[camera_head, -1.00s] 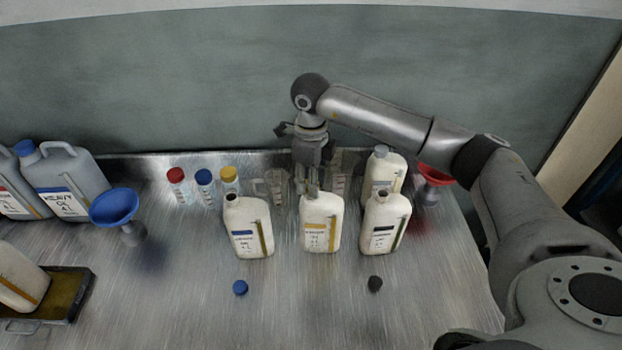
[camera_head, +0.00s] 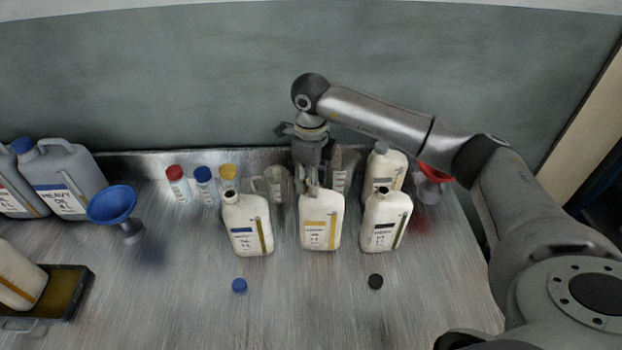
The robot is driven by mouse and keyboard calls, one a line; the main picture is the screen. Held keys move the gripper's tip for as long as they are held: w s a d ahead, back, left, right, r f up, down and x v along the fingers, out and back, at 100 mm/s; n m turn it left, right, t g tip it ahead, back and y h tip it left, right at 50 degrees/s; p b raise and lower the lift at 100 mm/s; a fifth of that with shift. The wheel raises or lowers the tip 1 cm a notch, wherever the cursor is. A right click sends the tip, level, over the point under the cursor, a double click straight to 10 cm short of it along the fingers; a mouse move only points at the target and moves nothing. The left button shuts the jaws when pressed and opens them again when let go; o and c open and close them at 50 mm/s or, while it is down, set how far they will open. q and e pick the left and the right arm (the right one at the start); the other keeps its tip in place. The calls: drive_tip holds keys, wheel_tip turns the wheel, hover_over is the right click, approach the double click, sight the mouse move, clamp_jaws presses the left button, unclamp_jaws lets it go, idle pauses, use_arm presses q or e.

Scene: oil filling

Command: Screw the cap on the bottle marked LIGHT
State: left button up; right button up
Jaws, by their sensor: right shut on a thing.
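Three white bottles stand upright in a front row: one with a blue label (camera_head: 247,228), one with a yellow label (camera_head: 320,222), one with a black label (camera_head: 385,222). The label words are too small to read, so I cannot tell which says LIGHT. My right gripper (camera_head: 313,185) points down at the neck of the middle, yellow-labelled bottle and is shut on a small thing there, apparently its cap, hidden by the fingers. A blue cap (camera_head: 239,286) and a black cap (camera_head: 376,282) lie on the table. My left gripper is not in view.
Behind stand small jars with red (camera_head: 175,173), blue (camera_head: 204,174) and yellow (camera_head: 228,172) lids, clear beakers (camera_head: 272,183) and a grey-capped bottle (camera_head: 383,165). A blue funnel (camera_head: 113,205), grey jugs (camera_head: 68,180) and a tray (camera_head: 72,290) are left. A red funnel (camera_head: 436,174) is right.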

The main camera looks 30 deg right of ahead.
drive_tip(key=shift+f, duration=0.2)
drive_tip(key=o, duration=0.7)
drive_tip(key=shift+r, duration=0.1)
wheel_tip(320, 180, up, 12)
